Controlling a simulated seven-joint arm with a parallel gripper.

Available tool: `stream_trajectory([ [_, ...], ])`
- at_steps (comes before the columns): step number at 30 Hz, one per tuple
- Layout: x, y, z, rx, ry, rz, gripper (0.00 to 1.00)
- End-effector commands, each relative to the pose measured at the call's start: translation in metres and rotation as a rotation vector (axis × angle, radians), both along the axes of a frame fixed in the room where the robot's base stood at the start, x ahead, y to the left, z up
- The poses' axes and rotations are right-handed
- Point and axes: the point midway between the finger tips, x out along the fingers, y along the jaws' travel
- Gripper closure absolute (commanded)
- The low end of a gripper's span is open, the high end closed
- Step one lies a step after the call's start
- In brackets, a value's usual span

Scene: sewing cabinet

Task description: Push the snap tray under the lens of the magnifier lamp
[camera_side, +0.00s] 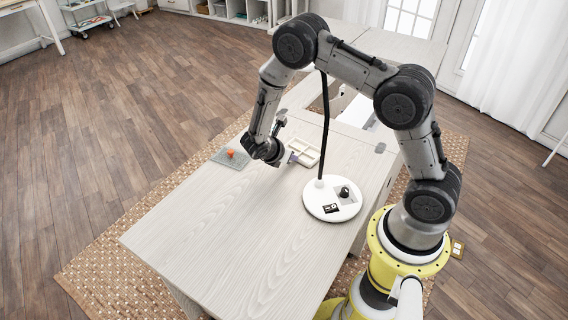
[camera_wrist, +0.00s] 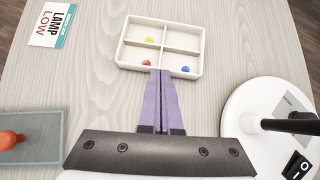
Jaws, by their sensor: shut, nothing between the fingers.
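The snap tray (camera_wrist: 182,38) is a cream rectangular tray with four compartments. A yellow snap (camera_wrist: 149,40) is in the far left one, a red snap (camera_wrist: 146,62) in the near left, a blue snap (camera_wrist: 185,69) in the near right. It also shows in the side view (camera_side: 311,154). My gripper (camera_wrist: 160,74) is shut and empty, its purple fingertips at the tray's near edge; I cannot tell whether they touch. The magnifier lamp has a white round base (camera_side: 318,208) and a black stem (camera_side: 325,130). Its lens is not visible, the stem's top being behind my arm.
A grey mat (camera_wrist: 45,130) with an orange object (camera_wrist: 10,140) lies to the left. The lamp base (camera_wrist: 235,110) stands to the right. The near tabletop (camera_side: 220,240) is clear.

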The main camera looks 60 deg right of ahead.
Motion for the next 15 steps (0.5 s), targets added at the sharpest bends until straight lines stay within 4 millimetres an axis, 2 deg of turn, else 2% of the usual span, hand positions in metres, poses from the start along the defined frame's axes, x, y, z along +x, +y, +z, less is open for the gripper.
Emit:
stream_trajectory([
  [11, 0.000, 0.000, 0.000, 0.000, 0.001, 0.001, 1.00],
  [15, 0.001, 0.010, 0.000, 0.000, 0.000, 0.004, 1.00],
])
